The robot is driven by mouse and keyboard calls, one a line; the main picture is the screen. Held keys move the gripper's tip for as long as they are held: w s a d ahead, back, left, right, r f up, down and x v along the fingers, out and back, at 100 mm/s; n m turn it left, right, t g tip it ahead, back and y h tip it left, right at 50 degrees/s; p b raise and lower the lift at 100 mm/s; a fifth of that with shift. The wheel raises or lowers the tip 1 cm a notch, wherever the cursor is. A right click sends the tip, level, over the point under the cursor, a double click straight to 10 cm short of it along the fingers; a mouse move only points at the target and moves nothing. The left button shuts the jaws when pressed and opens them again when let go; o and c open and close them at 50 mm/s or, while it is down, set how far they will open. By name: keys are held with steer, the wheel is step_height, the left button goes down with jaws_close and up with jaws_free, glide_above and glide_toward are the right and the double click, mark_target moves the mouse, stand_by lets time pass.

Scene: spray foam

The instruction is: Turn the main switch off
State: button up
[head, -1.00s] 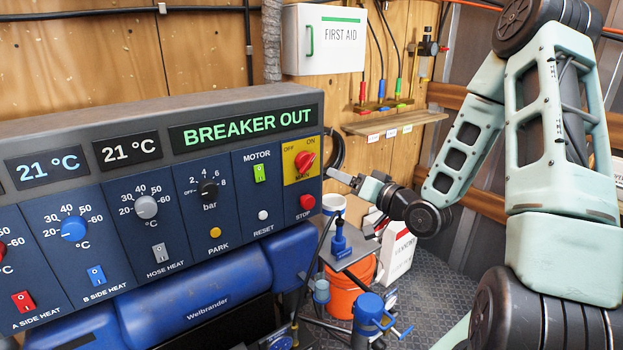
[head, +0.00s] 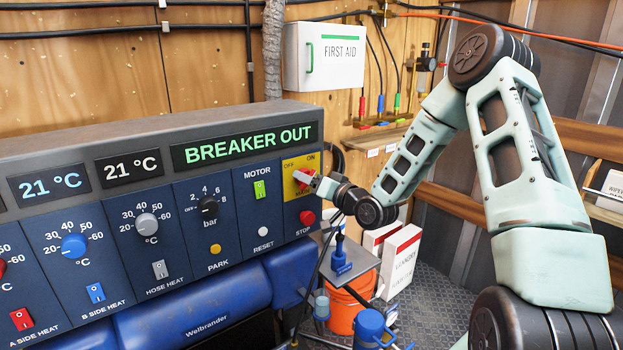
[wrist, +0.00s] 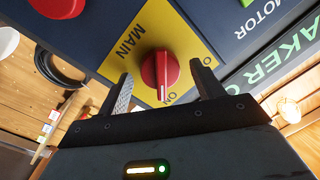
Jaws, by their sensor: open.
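The main switch is a red rotary knob (head: 301,176) on a yellow plate (head: 290,165) at the panel's right end, marked OFF and ON. In the wrist view the knob (wrist: 158,72) has a white line pointing down towards the ON mark. My gripper (wrist: 162,70) is open, with one finger on each side of the knob and gaps visible on both sides. In the head view my gripper (head: 312,182) is right at the knob and partly covers it and the plate.
A red STOP button (head: 307,217) sits just below the yellow plate. The green MOTOR switch (head: 260,189) and white RESET button (head: 262,231) are to its left. The display (head: 245,147) reads BREAKER OUT.

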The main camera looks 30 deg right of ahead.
steer(key=shift+w, duration=0.15)
steer(key=c, duration=1)
steer(key=shift+f+n+b, duration=0.15)
steer(key=shift+n+b, duration=0.25)
steer(key=shift+b, duration=0.25)
steer(key=n+h+b, duration=0.1)
steer(key=n+b, duration=0.6)
steer(key=b, duration=0.4)
steer(key=n+g+h+b, duration=0.1)
steer(key=n+b, duration=0.7)
steer(key=b, duration=0.3)
steer(key=shift+a+r+n, duration=0.1)
steer(key=shift+r+n, duration=0.1)
steer(key=shift+n, duration=0.1)
steer(key=shift+r+b, duration=0.1)
steer(key=shift+b, duration=0.25)
